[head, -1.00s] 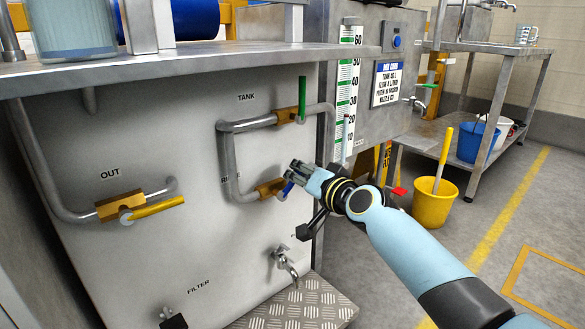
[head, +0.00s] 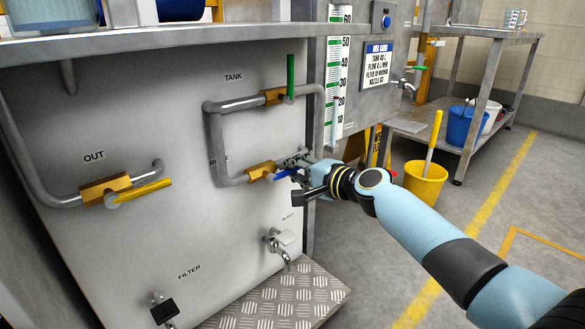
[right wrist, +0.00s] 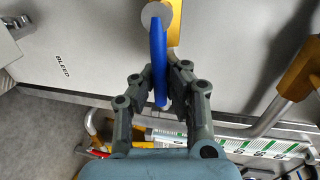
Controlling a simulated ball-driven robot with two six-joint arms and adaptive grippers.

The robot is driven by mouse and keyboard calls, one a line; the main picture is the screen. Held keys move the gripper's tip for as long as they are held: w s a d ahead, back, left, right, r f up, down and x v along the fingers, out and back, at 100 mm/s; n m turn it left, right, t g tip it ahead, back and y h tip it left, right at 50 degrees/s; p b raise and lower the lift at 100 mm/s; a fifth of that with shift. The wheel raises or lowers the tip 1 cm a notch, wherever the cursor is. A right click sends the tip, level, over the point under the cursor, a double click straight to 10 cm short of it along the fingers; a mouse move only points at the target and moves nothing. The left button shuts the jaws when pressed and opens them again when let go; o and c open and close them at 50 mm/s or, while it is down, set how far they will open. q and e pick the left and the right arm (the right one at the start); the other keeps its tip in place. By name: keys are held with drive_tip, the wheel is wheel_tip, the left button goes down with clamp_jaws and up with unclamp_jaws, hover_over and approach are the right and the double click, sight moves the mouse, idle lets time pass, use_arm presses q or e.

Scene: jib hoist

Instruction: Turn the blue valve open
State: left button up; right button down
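The blue valve handle (head: 284,174) is on a brass valve body (head: 261,172) at the lower end of the grey pipe loop on the panel. It juts out to the right, slightly raised. My right gripper (head: 296,168) is at this handle, its arm coming in from the right. In the right wrist view the blue handle (right wrist: 158,55) runs between the two fingers (right wrist: 160,85), which lie close against both its sides. The label behind the pipe is partly hidden. My left gripper is out of view.
A green-handled valve (head: 290,78) is above, a yellow-handled one (head: 140,190) at left. A bleed tap (head: 277,245) is below, over a checkered metal step (head: 285,300). A yellow bucket (head: 425,184) stands on the open floor at right.

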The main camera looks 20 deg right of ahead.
drive_tip(key=shift+s+f+m, duration=0.2)
drive_tip(key=shift+f+m, duration=0.1)
drive_tip(key=shift+f, duration=0.2)
drive_tip(key=c, duration=1.3)
unclamp_jaws()
drive_tip(key=shift+d+r, duration=0.15)
drive_tip(key=shift+d, duration=0.05)
drive_tip(key=shift+r, duration=0.1)
drive_tip(key=shift+a, duration=0.1)
drive_tip(key=v, duration=1.2)
